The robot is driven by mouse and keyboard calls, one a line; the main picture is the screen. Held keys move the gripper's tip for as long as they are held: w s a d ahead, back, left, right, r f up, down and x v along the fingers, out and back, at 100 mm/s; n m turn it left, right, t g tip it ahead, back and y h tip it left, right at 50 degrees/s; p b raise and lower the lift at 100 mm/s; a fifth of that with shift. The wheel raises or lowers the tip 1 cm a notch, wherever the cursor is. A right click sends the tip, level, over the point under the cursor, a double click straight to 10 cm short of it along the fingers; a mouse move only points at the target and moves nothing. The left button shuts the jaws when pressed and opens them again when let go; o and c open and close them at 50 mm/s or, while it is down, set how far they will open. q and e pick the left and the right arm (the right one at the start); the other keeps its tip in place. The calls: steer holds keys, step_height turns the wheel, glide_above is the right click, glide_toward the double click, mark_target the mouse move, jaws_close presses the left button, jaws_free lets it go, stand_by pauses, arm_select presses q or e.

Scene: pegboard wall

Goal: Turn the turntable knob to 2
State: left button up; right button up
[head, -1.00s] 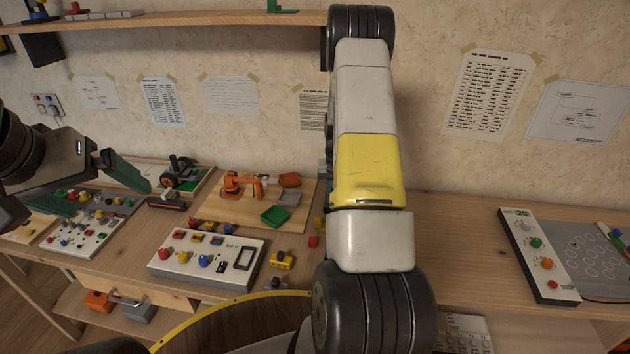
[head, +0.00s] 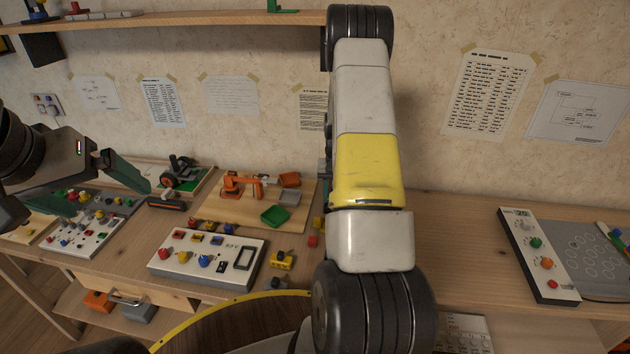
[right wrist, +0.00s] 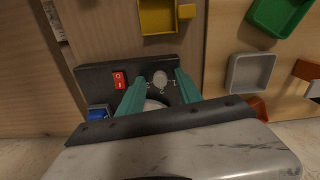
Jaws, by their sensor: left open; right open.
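In the right wrist view, a dark control box (right wrist: 98,76) carries a pale grey knob (right wrist: 160,79) with small white marks around it. My right gripper (right wrist: 160,76) is open, with one green finger on each side of this knob. A gap shows between the knob and the fingers; contact cannot be told. Part of a pale round shape lies behind the gripper body. In the head view my right arm hides the box and knob. My left gripper (head: 115,200) is open and empty above the left of the bench.
A red switch (right wrist: 119,80) and a blue part (right wrist: 97,112) are near the knob. A yellow tray (right wrist: 158,16), green tray (right wrist: 280,15) and grey tray (right wrist: 250,72) lie close by. A white panel (head: 207,260) stands left of my right arm. Bare bench (head: 450,235) lies right of it.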

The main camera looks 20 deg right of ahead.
step_height(320, 180, up, 8)
steer(key=shift+f, duration=0.15)
stand_by(0.3)
steer(key=shift+a+r, duration=0.2)
steer(key=shift+r, duration=0.2)
steer(key=s+a+r+n+t, duration=0.1)
steer(key=s+a+r, duration=0.25)
steer(key=r, duration=0.25)
steer(key=s+a+r+t+y, duration=0.1)
steer(key=s+a+r, duration=0.1)
steer(key=a+r, duration=0.35)
steer(key=s+a+r+n+t, duration=0.1)
steer(key=s+a+r, duration=0.1)
steer(key=r, duration=0.5)
steer(key=s+a+r+n+t, duration=0.1)
steer(key=s+a+r, duration=0.1)
steer(key=s, duration=0.4)
steer(key=s+a+r+n+t, duration=0.1)
steer(key=s+a+r, duration=0.2)
steer(key=s+a, duration=0.2)
steer(key=s+a+r+n+t+y, duration=0.1)
steer(key=s+a+r, duration=0.1)
steer(key=s, duration=0.5)
steer(key=shift+s+a+r, duration=0.15)
steer(key=shift+a+r, duration=0.25)
steer(key=shift+a, duration=0.25)
